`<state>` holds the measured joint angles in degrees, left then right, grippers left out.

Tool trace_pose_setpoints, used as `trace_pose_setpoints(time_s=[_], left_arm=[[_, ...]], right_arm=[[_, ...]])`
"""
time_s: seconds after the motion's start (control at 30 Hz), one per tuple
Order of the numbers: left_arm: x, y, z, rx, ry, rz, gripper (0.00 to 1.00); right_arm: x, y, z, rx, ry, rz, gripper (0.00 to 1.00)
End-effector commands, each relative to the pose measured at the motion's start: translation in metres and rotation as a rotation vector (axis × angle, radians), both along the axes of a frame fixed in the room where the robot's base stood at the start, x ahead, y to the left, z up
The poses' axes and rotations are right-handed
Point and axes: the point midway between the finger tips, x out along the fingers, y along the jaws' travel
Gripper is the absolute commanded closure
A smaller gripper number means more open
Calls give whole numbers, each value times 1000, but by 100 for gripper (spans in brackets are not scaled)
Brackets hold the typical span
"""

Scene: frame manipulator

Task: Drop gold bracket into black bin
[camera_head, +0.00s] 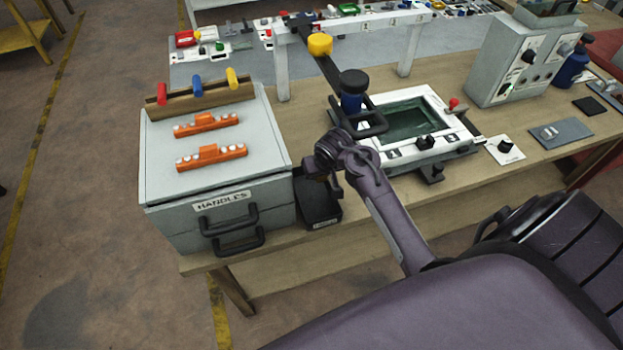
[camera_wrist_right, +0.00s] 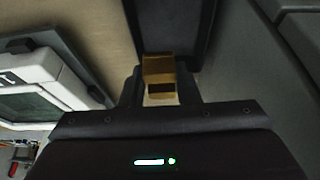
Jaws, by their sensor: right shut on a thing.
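The gold bracket (camera_wrist_right: 158,68) is held between the fingertips of my right gripper (camera_wrist_right: 158,90), which is shut on it in the right wrist view. The black bin (camera_wrist_right: 180,22) shows as a dark shape just beyond the bracket there. In the head view the bin (camera_head: 318,212) stands on the table, right of the grey handles box. My right gripper (camera_head: 328,180) hangs over the back part of the bin and hides some of it. The bracket cannot be made out in the head view. My left gripper is not in view.
The grey handles box (camera_head: 170,218) with orange handles on top stands close left of the bin. A white framed fixture (camera_head: 370,102) with a green panel is to the right. A grey control box (camera_head: 495,70) stands farther right. The table's front edge is just before the bin.

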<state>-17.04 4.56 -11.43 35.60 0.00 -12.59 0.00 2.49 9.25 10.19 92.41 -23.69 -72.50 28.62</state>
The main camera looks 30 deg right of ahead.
Motion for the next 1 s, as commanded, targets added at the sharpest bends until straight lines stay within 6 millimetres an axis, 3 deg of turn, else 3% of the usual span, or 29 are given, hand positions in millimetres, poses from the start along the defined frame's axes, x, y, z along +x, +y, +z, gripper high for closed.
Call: trace_pose_setpoints(time_s=[0.17, 0.6, 1.0], left_arm=[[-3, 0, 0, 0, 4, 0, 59], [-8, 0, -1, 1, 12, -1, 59], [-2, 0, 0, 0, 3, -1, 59]], right_arm=[[0, 0, -7, 0, 1, 1, 94], [0, -1, -53, -1, 0, 0, 94], [0, 0, -60, -1, -1, 0, 94]])
